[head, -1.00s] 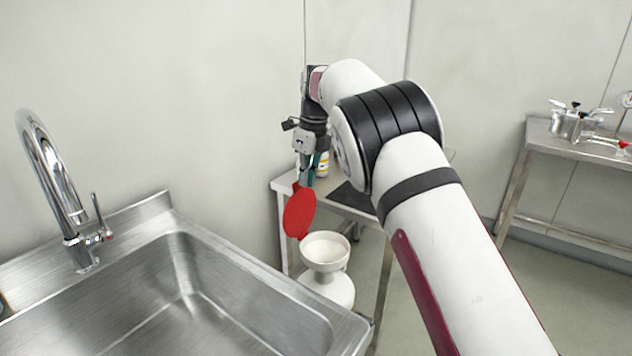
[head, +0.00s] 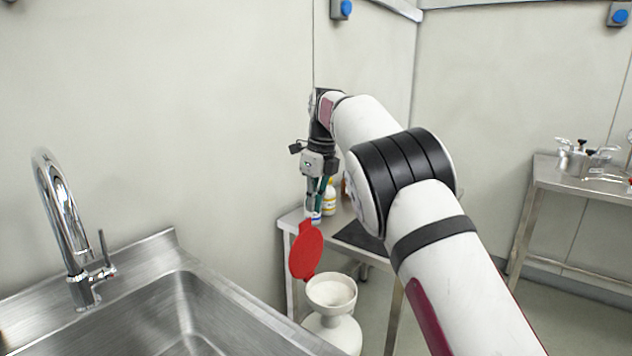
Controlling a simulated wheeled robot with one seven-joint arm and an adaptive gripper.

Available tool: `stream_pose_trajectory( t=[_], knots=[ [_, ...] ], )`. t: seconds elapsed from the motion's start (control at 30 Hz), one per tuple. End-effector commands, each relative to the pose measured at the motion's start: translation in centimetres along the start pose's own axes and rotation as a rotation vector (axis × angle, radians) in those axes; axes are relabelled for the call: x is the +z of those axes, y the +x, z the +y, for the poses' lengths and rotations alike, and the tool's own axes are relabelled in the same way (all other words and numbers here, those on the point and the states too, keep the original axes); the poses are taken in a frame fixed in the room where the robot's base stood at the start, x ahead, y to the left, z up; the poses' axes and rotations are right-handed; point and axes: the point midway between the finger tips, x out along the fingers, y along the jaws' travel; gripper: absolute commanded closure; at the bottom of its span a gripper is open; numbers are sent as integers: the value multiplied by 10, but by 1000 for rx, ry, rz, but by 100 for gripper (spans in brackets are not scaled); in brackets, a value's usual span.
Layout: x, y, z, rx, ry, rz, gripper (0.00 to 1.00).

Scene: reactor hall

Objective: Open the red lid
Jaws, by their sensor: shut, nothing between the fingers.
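The red lid (head: 307,251) stands swung up and open, tilted upright at the back left rim of a white funnel (head: 331,292). The funnel's mouth is uncovered, and it sits on a white rounded container (head: 334,334) cut off by the bottom edge. My gripper (head: 314,212) points down just above the top of the lid, its fingers closed and empty. I cannot tell whether the fingertips touch the lid's edge.
A steel sink (head: 170,315) with a tall faucet (head: 68,225) is at the left. Behind the funnel a small table (head: 295,217) holds bottles (head: 329,198) and a dark mat (head: 362,238). A steel table (head: 560,172) with pots stands at the right.

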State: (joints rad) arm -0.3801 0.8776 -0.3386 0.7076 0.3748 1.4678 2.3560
Motion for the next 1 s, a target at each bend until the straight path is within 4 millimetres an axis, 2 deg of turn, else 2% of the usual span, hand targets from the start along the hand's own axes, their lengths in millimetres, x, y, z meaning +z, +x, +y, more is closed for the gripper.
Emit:
stream_pose_trajectory(
  t=[0.03,0.23,0.77,0.87,1.0],
  knots=[
    [0,-12,-1,-4,1,-3,100],
    [0,-51,-1,-3,0,-3,100],
    [-3,-82,-1,-1,-7,-3,100],
    [-12,-100,-4,-7,-46,-15,100],
    [-39,-142,-8,-22,-163,-40,100]
  ],
)
